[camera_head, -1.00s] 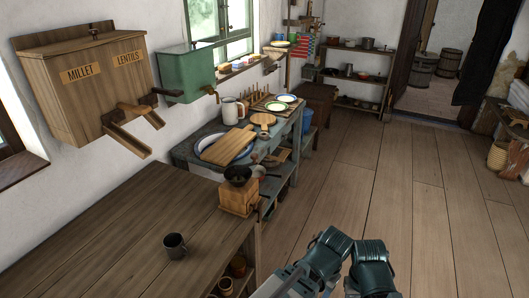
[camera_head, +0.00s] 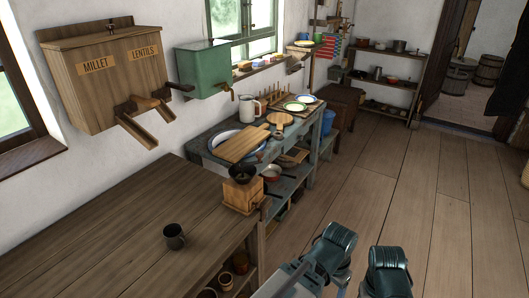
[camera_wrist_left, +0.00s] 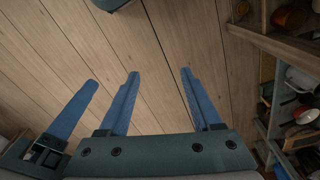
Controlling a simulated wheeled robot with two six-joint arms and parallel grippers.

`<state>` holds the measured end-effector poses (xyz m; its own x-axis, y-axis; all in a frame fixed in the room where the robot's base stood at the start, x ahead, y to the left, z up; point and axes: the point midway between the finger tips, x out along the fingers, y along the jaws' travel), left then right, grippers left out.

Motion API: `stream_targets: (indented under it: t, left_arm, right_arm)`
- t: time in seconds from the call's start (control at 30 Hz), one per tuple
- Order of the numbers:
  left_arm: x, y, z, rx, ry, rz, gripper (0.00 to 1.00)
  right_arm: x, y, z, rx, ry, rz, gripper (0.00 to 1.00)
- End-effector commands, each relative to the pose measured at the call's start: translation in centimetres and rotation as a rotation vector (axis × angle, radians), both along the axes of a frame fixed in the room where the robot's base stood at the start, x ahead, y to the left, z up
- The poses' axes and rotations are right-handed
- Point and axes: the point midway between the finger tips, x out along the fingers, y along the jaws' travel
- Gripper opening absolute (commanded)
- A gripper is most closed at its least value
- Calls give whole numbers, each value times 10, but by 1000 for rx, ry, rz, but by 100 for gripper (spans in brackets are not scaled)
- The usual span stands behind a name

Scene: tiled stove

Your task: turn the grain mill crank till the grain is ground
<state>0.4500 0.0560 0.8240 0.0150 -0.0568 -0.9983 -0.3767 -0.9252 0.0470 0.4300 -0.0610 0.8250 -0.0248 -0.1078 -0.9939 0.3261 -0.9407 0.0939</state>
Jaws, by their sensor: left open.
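The grain mill (camera_head: 239,196) is a wooden box with a dark bowl on top. It stands upright on the right end of the plank table (camera_head: 110,220) in the head view. A small dark part at its right side may be the crank; its handle is not clear. My left gripper (camera_wrist_left: 159,73) shows in the left wrist view, open and empty above the floor, with shelves to its right. A further blue finger at the left there may belong to my right gripper; its jaws cannot be made out. The mill is not recognisable in the wrist view.
A dark mug (camera_head: 174,237) stands on the plank table. Behind the mill, a worktop holds a cutting board (camera_head: 243,144) and plates. A millet and lentils bin (camera_head: 108,78) and a green tank (camera_head: 203,70) hang on the wall. The floor to the right is clear.

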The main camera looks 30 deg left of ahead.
Motion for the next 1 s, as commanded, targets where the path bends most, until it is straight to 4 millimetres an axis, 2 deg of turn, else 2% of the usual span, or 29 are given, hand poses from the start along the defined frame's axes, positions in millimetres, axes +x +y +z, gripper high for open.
stream_targets:
  t: [0.27,0.37,0.47,0.57,0.67,0.73,0.8,0.9,1.0]
  left_arm:
    - [35,5,3,-218,-120,-46,65]
    - [55,12,10,-318,-210,-59,65]
    - [84,28,24,-425,-354,-59,65]
    - [118,62,49,-515,-564,-41,65]
    - [147,111,79,-551,-800,4,65]
    - [162,153,101,-541,-964,51,65]
    - [170,198,122,-506,-1115,106,65]
    - [171,260,147,-431,-1290,190,65]
    - [165,310,164,-352,-1411,263,65]
  right_arm:
    - [0,0,-7,0,0,0,50]
    - [0,0,-10,0,0,0,50]
    - [0,0,-15,0,0,0,50]
    - [0,0,-20,0,0,0,50]
    - [0,0,-25,0,0,0,50]
    - [0,0,-28,0,0,0,50]
    - [0,0,-31,0,0,0,50]
    - [0,0,-35,0,0,0,50]
    - [0,0,-37,0,0,0,50]
